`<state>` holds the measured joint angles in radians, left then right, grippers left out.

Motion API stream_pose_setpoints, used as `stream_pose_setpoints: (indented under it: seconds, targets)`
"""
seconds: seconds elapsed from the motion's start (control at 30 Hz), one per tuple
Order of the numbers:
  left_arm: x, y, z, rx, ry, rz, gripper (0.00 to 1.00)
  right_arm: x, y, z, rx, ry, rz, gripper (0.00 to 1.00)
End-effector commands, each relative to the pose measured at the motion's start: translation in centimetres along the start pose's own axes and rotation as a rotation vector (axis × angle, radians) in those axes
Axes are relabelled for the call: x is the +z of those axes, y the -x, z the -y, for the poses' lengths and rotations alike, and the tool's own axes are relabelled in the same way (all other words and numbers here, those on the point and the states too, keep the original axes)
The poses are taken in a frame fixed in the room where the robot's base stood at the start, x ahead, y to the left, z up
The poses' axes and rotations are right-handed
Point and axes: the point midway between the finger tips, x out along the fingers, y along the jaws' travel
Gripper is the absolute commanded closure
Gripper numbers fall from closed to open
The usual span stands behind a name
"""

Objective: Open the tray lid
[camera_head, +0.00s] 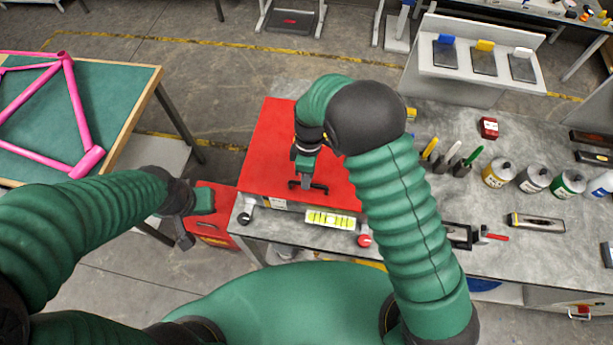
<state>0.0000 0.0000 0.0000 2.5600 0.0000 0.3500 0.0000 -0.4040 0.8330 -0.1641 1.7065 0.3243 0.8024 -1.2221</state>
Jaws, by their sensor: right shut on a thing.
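The tray lid is a flat red panel (265,150) on the workbench in the middle of the head view. It looks flat and closed. A black handle (320,188) sits on the lid towards its near edge. My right gripper (307,182) points down at this handle and is shut on it; its fingertips are partly hidden by the hand. My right arm hides the lid's right part. My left gripper (184,238) hangs off to the left of the bench, apart from the lid, over a red case. Its jaws are too small and dark to read.
A yellow-and-white level strip (330,219) and a red knob (365,240) are at the tray's front. Several cans (534,178) and brushes stand to the right. The red case (215,232) is left of the bench. A pink frame (75,110) lies on a green table.

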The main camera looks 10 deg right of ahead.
Motion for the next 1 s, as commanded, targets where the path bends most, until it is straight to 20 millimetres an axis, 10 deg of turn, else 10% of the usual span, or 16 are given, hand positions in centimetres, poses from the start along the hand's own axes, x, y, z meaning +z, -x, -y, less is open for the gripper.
stream_pose_setpoints:
  seconds: [0.47, 1.0]
  targets:
    - [-0.1, 0.6, 0.0, 0.0, 0.0, 0.0, 1.0, -0.3, 1.5, -0.3, -0.021, 0.0, -0.009, 1.0]
    - [-1.1, 4.5, 0.0, 0.0, 0.0, 0.0, 1.0, -0.2, 13.0, -3.1, -0.239, -0.001, -0.008, 1.0]
